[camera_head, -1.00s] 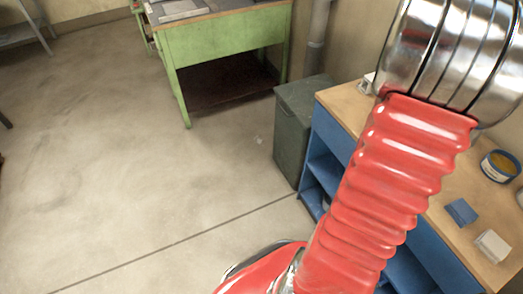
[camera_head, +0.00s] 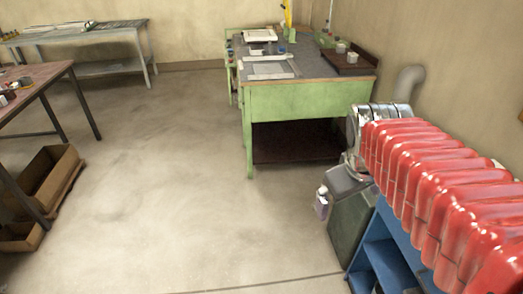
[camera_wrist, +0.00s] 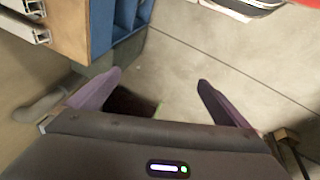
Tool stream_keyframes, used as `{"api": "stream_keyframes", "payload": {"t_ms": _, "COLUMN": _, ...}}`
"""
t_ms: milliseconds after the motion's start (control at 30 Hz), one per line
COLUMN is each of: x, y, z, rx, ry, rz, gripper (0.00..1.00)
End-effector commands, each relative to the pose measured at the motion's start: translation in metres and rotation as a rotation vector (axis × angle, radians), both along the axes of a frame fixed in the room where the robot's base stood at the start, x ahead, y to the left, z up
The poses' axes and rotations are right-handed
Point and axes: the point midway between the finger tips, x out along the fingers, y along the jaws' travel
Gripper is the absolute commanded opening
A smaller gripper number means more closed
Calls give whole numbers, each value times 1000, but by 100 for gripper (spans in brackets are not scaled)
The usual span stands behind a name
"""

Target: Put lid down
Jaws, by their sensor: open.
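A dark green bin (camera_head: 350,230) stands on the floor between the blue workbench and the green table. Its top is hidden behind my wrist in the head view, so I cannot tell how its lid lies. No separate lid can be made out in either view. My gripper (camera_head: 323,203) is beside the bin's upper left edge in the head view. In the wrist view my gripper (camera_wrist: 160,80) has its two purple-grey fingers wide apart, with nothing between them but floor and a dark shelf behind.
The blue workbench (camera_head: 382,255) with a wooden top is at the right, partly behind my red arm. A green table (camera_head: 290,100) stands beyond the bin. A grey pipe (camera_head: 408,82) runs by the wall. Floor at centre left is free; cardboard boxes (camera_head: 48,178) are far left.

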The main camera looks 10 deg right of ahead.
Motion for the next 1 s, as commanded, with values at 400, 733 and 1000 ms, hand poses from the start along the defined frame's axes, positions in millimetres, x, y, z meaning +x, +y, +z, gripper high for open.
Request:
{"api": "stream_keyframes", "payload": {"t_ms": 400, "x": -34, "y": 121, "z": -6, "rx": 221, "ry": -199, "rz": -66, "gripper": 100}}
{"api": "stream_keyframes", "payload": {"t_ms": 733, "x": -40, "y": 134, "z": -8, "rx": 258, "ry": -215, "rz": -83, "gripper": 100}}
{"api": "stream_keyframes", "payload": {"t_ms": 1000, "x": -40, "y": 134, "z": -8, "rx": 257, "ry": -215, "rz": -82, "gripper": 100}}
